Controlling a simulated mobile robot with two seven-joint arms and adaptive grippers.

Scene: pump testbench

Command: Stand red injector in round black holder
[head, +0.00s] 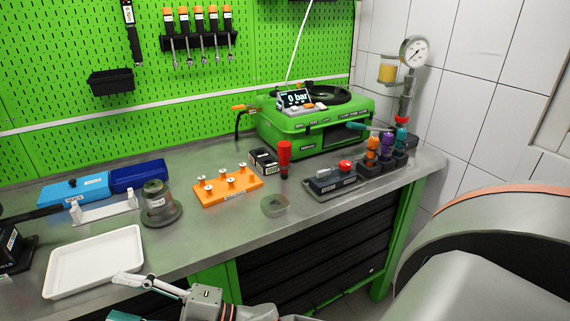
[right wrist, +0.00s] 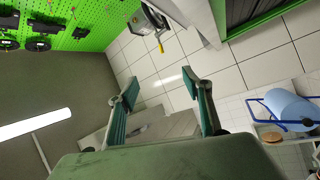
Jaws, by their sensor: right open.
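The red injector (head: 285,151) stands upright near the middle of the bench, in front of the green test machine. Its lower end is dark and narrow. I cannot make out a separate round black holder around its foot. My right gripper (head: 119,297) is at the bottom of the head view, in front of the white tray, with its fingers pointing left. It is open and empty, and well away from the injector. My left gripper is not in view.
A dark flanged cup (head: 160,207) and white tray (head: 95,262) lie left. Orange, purple and teal injectors (head: 387,146) stand at right.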

